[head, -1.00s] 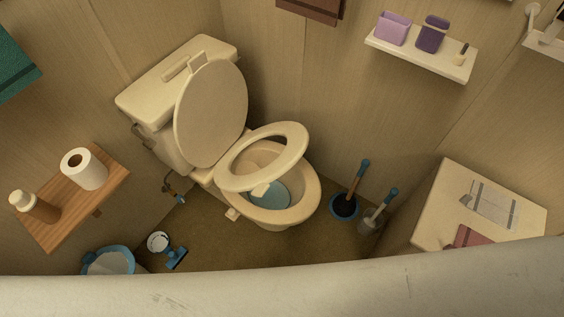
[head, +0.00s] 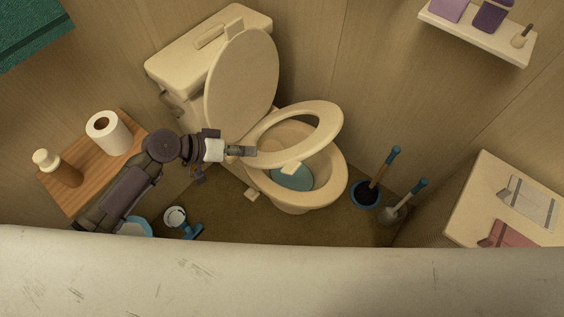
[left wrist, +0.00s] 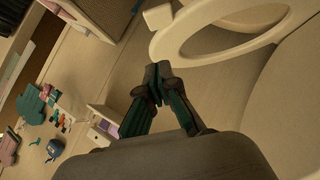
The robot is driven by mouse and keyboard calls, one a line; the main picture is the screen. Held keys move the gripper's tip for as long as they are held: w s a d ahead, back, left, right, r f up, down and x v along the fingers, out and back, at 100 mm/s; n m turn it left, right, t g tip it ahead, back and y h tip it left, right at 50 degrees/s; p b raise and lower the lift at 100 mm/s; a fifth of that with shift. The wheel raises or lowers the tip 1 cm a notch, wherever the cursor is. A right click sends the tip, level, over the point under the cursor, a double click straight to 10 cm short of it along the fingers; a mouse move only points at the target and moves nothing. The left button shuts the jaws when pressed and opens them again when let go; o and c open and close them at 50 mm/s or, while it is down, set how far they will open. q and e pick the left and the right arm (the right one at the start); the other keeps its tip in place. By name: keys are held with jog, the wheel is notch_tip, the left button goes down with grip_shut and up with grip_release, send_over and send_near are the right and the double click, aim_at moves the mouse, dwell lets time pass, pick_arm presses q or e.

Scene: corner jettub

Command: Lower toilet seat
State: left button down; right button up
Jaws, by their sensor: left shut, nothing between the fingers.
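The cream toilet (head: 330,186) stands against the back wall. Its lid (head: 240,82) is up, leaning toward the tank. The ring-shaped toilet seat (head: 335,118) is tilted partway up, apart from the bowl rim at its front. My left gripper (head: 252,151) is shut and empty, close to the left side of the seat near the hinge end; contact cannot be told. In the left wrist view the closed fingertips (left wrist: 155,76) show below and left of the seat ring (left wrist: 172,42). My right gripper is not in view.
A wooden shelf (head: 82,178) with a paper roll (head: 109,132) and a bottle (head: 57,167) is beside my left arm. A plunger (head: 367,192) and brush (head: 397,213) stand right of the toilet. A pale tub edge (head: 300,280) crosses the front.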

pick_arm(q)
send_near(295, 164)
jog(key=w+d, duration=0.2)
jog(key=w, duration=0.1)
jog(key=d+f, duration=0.1)
jog(key=d+f+p, duration=0.1)
jog(key=shift+s+d+f, duration=0.15)
jog(key=shift+s+f, duration=0.1)
jog(key=shift+f, duration=0.05)
jog(key=shift+s+d+f, duration=0.25)
jog(key=shift+f, duration=0.2)
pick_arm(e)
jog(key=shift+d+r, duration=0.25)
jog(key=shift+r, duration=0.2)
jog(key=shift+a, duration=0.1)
